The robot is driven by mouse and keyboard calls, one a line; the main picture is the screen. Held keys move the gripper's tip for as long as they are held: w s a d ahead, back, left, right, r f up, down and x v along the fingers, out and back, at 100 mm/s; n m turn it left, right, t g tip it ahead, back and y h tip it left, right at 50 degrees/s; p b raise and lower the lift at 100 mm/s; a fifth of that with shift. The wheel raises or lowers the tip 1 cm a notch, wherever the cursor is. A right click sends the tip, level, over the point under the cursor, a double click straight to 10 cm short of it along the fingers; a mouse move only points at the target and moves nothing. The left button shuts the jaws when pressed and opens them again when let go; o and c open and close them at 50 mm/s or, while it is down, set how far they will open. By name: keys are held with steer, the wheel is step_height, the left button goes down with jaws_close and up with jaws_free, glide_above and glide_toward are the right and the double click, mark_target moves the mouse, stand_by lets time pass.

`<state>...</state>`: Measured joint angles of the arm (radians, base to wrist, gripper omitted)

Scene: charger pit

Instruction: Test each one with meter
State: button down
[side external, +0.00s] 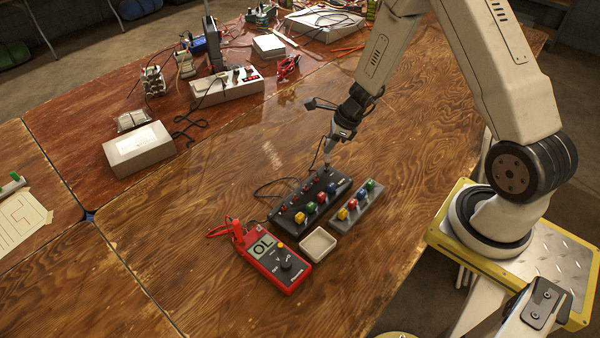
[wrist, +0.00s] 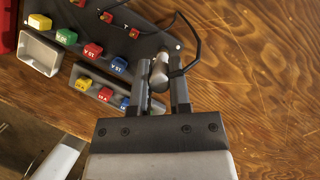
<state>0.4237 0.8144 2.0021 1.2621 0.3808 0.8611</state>
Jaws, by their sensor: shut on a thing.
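A red meter (side external: 275,258) showing "OL" stands at the near end of a black board (side external: 345,182). The board carries a row of yellow, green, red and blue labelled blocks (wrist: 92,50), with small red parts beside them. A grey rack (side external: 345,226) beside it holds more coloured blocks (wrist: 105,95). My gripper (side external: 327,167) is at the board's far end. In the wrist view its fingers (wrist: 164,82) are shut on a grey cylindrical piece (wrist: 160,70), with a black cable looping close by. The lower end of that piece is hidden, so contact with the board is unclear.
An empty pale tray (side external: 318,244) sits between the meter and the rack. A grey box (side external: 138,149), a bench instrument (side external: 228,88) and loose cables lie toward the back left. The wooden table right of the rack is clear.

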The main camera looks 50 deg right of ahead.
steer(key=shift+f, duration=0.85)
stand_by(1.4)
steer(key=shift+c, duration=0.8)
jaws_free()
steer(key=shift+r, duration=0.2)
steer(key=shift+r, duration=3.55)
